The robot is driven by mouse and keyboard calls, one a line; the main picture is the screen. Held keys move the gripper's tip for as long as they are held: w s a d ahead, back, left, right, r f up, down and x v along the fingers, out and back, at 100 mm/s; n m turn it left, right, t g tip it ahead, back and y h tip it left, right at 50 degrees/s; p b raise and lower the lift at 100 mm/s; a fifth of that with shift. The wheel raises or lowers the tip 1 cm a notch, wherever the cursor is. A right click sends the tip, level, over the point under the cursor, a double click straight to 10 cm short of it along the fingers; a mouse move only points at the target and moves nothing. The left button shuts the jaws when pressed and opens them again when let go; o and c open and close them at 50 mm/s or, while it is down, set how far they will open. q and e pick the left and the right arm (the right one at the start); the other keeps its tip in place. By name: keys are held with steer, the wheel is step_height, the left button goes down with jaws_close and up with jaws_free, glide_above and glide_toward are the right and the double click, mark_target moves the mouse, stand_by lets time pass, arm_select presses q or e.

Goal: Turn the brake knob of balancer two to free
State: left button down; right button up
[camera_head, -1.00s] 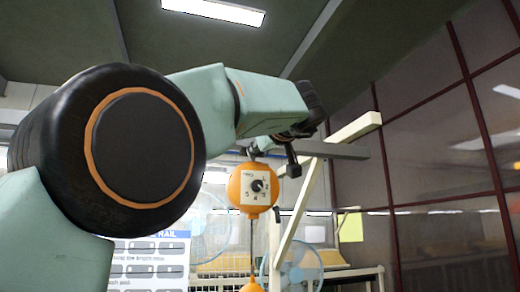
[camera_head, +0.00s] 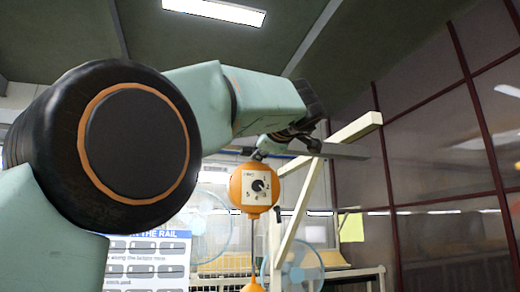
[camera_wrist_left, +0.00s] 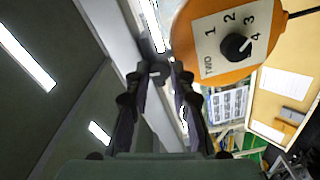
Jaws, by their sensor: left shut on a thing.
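The orange balancer (camera_head: 245,204) hangs right of my arm's big joint in the head view. It also fills the upper right of the left wrist view (camera_wrist_left: 205,70). The dial's white mark points toward the 3 and 4 side. My left gripper (camera_wrist_left: 157,76) is shut on a small grey part (camera_wrist_left: 158,70) by the balancer's top. This may be the brake knob; the fingers partly cover it. In the head view the gripper (camera_head: 268,146) is at the hanger above the balancer.
A pale post with a slanted brace (camera_head: 300,200) stands close right of the balancer. A grey rail (camera_head: 340,152) runs behind the gripper. A dark-framed glass wall (camera_head: 440,170) is at the right. A sign (camera_head: 145,262) and a fan (camera_head: 295,265) are below.

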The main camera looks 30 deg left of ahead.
arm_select(q)
steer(key=shift+w+f+n, duration=0.1)
steer(key=shift+f+n, duration=0.1)
steer(key=shift+n, duration=0.4)
steer(key=c, duration=1.1)
jaws_free()
steer(key=shift+r, duration=0.15)
steer(key=shift+c, duration=0.2)
